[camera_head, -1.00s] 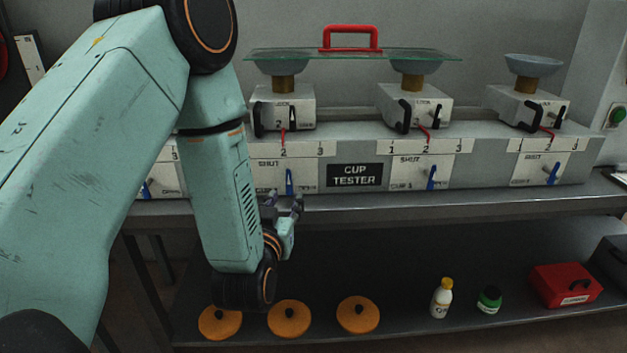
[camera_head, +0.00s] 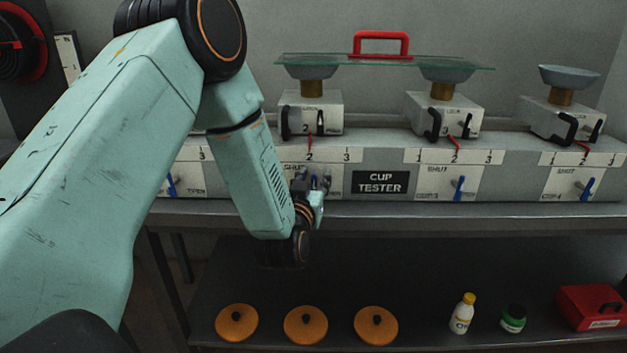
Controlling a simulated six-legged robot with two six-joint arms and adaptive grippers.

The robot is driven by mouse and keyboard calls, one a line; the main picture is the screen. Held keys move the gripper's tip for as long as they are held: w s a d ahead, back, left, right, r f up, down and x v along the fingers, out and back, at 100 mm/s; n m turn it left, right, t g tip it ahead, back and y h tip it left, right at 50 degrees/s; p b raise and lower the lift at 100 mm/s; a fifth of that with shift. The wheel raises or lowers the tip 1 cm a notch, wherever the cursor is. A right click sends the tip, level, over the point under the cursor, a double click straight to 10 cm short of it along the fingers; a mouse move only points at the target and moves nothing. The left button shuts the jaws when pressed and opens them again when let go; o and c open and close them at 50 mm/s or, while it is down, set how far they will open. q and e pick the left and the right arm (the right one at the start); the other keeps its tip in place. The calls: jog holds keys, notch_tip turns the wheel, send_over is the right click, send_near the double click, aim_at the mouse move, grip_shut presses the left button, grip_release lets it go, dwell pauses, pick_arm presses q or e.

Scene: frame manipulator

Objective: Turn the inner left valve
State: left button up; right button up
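The inner left valve (camera_head: 313,183) is a small blue lever on the cup tester's white front plate, left of the black "CUP TESTER" sign. It looks about upright and is partly hidden by my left gripper (camera_head: 312,181). The gripper's dark fingers are spread on either side of the lever; whether they touch it is unclear. My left arm comes in from the left and covers part of the plate and its "SHUT" label. My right gripper is not in view.
Other blue valve levers sit at the far left (camera_head: 171,185), right of the sign (camera_head: 459,188) and far right (camera_head: 586,189). Scales with bowls stand above; a glass sheet (camera_head: 385,62) with a red handle spans two bowls. Orange lids (camera_head: 306,324) lie on the lower shelf.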

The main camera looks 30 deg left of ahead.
pick_arm(q)
jog(key=shift+w+d, duration=0.1)
jog(key=c, duration=0.5)
grip_shut()
